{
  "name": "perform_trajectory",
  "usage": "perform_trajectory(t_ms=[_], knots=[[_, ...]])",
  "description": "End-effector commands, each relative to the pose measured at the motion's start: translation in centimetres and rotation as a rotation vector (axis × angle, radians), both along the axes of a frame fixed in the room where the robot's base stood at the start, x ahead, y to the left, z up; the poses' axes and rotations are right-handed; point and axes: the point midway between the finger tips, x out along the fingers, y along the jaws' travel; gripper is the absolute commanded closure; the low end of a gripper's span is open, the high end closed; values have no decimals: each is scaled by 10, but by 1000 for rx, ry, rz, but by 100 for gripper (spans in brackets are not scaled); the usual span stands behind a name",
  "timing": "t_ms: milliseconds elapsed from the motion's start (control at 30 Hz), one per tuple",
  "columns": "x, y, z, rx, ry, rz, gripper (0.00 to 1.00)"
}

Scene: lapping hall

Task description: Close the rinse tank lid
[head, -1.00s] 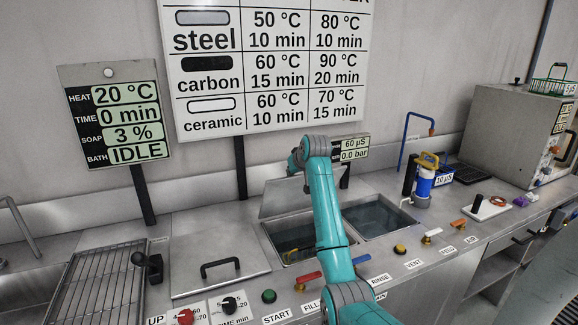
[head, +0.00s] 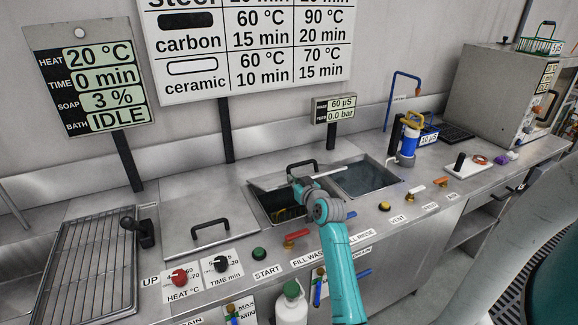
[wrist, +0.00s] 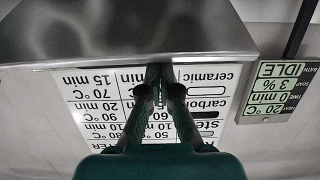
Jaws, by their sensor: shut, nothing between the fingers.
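The metal rinse tank lid (head: 275,182) shows its top face and black handle (head: 302,167) in the head view. It is tilted above the back of an open tank (head: 280,208), with a gap at the front. My gripper (head: 297,184) is at the lid's front edge, shut and empty. In the wrist view the picture is upside down; a broad metal plate, apparently the lid (wrist: 120,30), fills the top, and my dark fingers (wrist: 160,72) reach its edge. I cannot tell whether they touch it.
Right of it is an open tank of water (head: 365,178). Left is a closed lid with a handle (head: 210,228). Valve levers, knobs and a green START button (head: 259,253) line the front. A small display (head: 335,108) stands behind. A blue-and-white canister (head: 409,140) stands to the right.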

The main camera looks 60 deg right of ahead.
Motion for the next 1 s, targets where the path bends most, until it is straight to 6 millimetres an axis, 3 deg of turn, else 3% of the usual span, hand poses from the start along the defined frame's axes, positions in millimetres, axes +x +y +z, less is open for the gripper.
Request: perform_trajectory(t_ms=[200,500,1000], knots=[[-14,8,-31,-1,-1,-1,100],[-23,15,-63,2,2,0,100],[-25,15,-66,-3,-2,-1,100]])
